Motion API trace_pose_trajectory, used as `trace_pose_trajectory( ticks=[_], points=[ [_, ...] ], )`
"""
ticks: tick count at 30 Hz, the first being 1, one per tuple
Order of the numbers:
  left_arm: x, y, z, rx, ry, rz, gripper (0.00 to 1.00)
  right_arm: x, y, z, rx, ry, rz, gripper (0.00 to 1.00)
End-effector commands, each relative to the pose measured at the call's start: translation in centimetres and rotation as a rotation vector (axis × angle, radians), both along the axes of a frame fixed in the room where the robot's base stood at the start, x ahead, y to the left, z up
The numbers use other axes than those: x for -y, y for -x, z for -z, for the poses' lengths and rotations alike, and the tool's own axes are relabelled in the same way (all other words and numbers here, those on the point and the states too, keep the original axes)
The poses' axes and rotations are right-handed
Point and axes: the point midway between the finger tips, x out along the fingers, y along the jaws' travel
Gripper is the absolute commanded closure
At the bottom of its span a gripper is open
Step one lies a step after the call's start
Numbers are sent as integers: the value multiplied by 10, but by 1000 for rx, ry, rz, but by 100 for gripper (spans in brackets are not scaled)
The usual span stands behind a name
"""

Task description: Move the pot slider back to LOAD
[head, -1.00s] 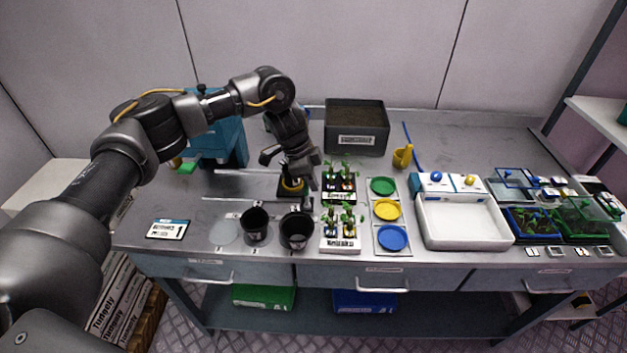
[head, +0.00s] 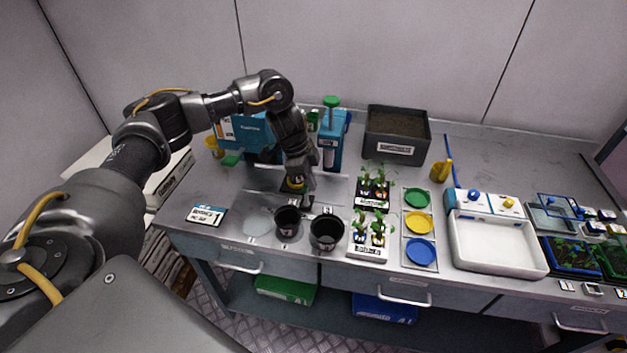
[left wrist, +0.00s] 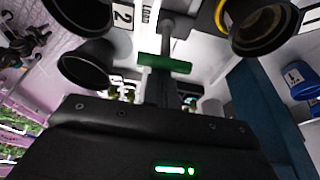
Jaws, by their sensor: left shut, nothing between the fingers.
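The pot slider carries a dark pot with a yellow ring (head: 292,184), on the bench behind the black pots. In the left wrist view the yellow-ringed pot (left wrist: 262,22) is at the top right. The LOAD label (left wrist: 147,15) is left of it, beside a "2" label. My left gripper (head: 306,201) is shut and empty, pointing down close on the right of the slider's pot; whether they touch cannot be told. A green bar (left wrist: 165,63) shows by my fingers in the left wrist view. My right gripper is not in view.
Two black pots (head: 287,222) (head: 326,236) stand just in front of my left gripper. A blue dispenser (head: 334,140) and a soil bin (head: 396,135) stand behind. Seedling trays (head: 367,250) and coloured dishes (head: 420,250) are to the right.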

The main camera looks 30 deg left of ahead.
Motion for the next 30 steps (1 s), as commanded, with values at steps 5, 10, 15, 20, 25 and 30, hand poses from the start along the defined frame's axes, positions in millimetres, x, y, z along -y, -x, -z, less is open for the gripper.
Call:
trace_pose_trajectory(
  ticks=[5,10,15,20,25,30],
  points=[
    [6,-1,0,0,1,1,100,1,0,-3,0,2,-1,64],
    [29,-5,4,-2,2,-2,100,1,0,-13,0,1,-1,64],
    [23,-5,-20,6,-1,-9,100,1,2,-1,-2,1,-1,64],
    [15,-3,-56,6,-3,-5,100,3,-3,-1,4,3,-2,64],
    [10,0,-78,3,-2,-4,100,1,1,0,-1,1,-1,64],
    [6,2,-86,0,-1,-5,100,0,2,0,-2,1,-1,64]
  ],
)
